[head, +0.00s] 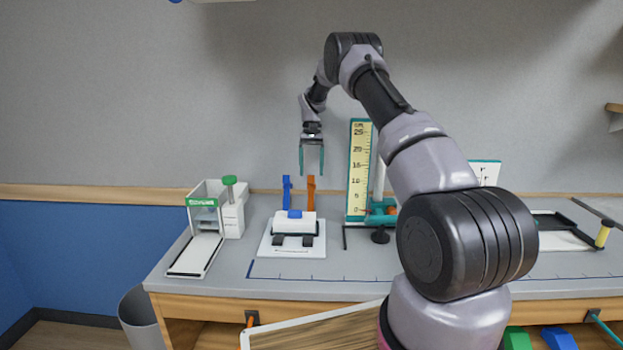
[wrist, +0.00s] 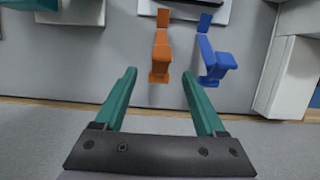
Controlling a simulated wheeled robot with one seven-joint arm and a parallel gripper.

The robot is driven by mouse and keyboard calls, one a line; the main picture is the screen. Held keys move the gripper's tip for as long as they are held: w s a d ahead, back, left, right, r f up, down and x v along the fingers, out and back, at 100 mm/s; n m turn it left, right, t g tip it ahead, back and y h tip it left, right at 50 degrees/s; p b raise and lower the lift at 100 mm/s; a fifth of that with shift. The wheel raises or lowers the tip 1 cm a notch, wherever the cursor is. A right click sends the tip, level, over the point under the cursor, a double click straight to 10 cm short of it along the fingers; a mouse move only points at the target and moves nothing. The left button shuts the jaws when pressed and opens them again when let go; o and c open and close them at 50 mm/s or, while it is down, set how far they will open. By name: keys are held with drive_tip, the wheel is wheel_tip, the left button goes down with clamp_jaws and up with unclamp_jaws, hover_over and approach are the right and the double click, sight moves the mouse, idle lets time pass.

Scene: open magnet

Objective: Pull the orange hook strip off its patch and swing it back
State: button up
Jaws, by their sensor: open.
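The orange hook strip (head: 310,193) stands up at the back of a white device on the bench. In the wrist view the orange strip (wrist: 161,52) lies between the lines of my fingers, its thick end nearest me. A similar blue strip (head: 287,190) stands to its left; it is to the right in the wrist view (wrist: 212,60). My gripper (head: 311,174) points down above the strips, with its teal fingers apart and nothing between them. The wrist view also shows the open gripper (wrist: 159,73). I cannot tell which patch the orange strip touches.
The white base plate (head: 268,248) carries a white block with a blue piece on top and dark pads in front. A white dispenser with a green knob (head: 230,181) stands left. A yellow ruler (head: 359,170) stands close on the right. Bare bench lies in front.

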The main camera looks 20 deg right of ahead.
wheel_tip(320, 180, up, 6)
drive_tip(key=shift+f, duration=0.15)
idle(0.3)
drive_tip(key=s+a+r+t, duration=0.1)
drive_tip(key=s+r+t, duration=0.1)
drive_tip(key=s+r, duration=0.8)
drive_tip(key=s+a+r+t, duration=0.1)
drive_tip(key=s+r+t, duration=0.2)
drive_tip(key=s+r, duration=0.65)
drive_tip(key=s+a+r+t+y, duration=0.1)
drive_tip(key=s+t, duration=0.4)
drive_tip(key=s, duration=1.9)
drive_tip(key=shift+a+r+m, duration=0.15)
drive_tip(key=shift+r+m, duration=0.15)
drive_tip(key=shift+r, duration=0.35)
